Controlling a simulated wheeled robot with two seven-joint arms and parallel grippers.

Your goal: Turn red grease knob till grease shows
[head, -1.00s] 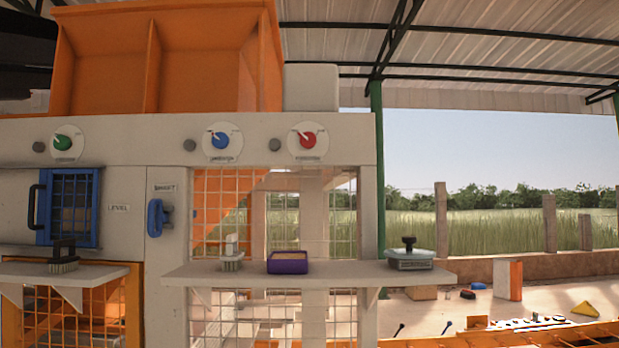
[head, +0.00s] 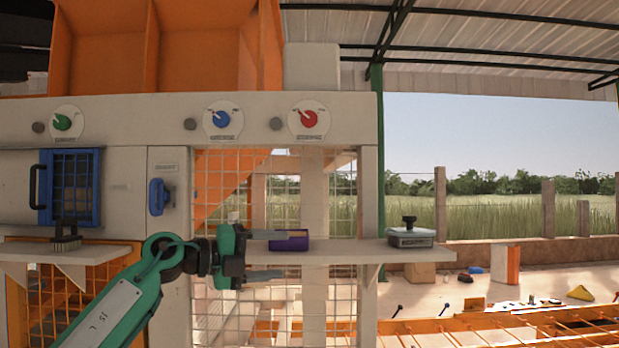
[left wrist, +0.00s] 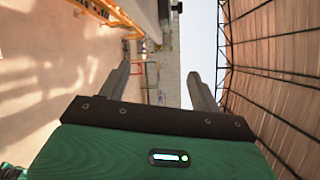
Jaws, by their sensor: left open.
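The red grease knob (head: 309,118) sits on a white round dial at the right end of the machine's top panel. Its pale pointer is tilted to the upper left. My left gripper (head: 285,254) is open and empty, well below the red knob, in front of the shelf. Its upper finger overlaps the purple tray in the picture; I cannot tell whether they touch. In the left wrist view the two fingers (left wrist: 160,88) are apart with nothing between them. No grease can be made out. My right gripper is not in view.
A blue knob (head: 222,119) and a green knob (head: 62,122) share the panel. The shelf (head: 345,251) carries a purple tray (head: 290,242) and a grey lidded box (head: 410,236). A brush (head: 66,235) stands on the left shelf. The space before the panel is clear.

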